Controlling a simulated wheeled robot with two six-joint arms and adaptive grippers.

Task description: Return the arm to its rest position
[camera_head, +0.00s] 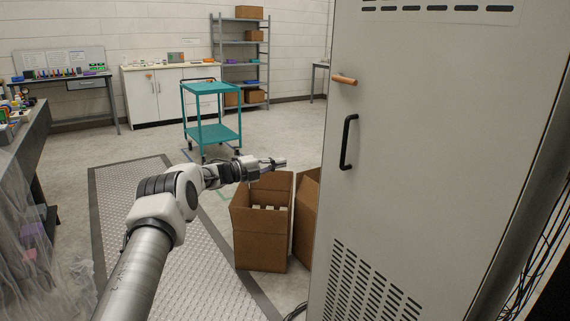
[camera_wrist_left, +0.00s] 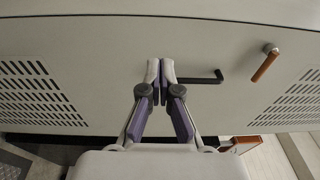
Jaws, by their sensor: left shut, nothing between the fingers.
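My left arm reaches in from the lower left of the head view, and its gripper (camera_head: 276,162) is stretched out above an open cardboard box, apart from the cabinet door. In the left wrist view the left gripper (camera_wrist_left: 160,82) has its two purple-padded fingers together with nothing between them. Behind the fingertips in that view is the grey cabinet door (camera_wrist_left: 110,45) with its black handle (camera_wrist_left: 205,79) and an orange-brown handle (camera_wrist_left: 265,66). My right gripper is not in either view.
The tall grey cabinet (camera_head: 420,150) fills the right side. Open cardboard boxes (camera_head: 262,240) stand on the floor at its left. A teal cart (camera_head: 211,130) stands farther back. A workbench (camera_head: 30,140) is at the left. A metal floor plate (camera_head: 150,230) lies beneath my arm.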

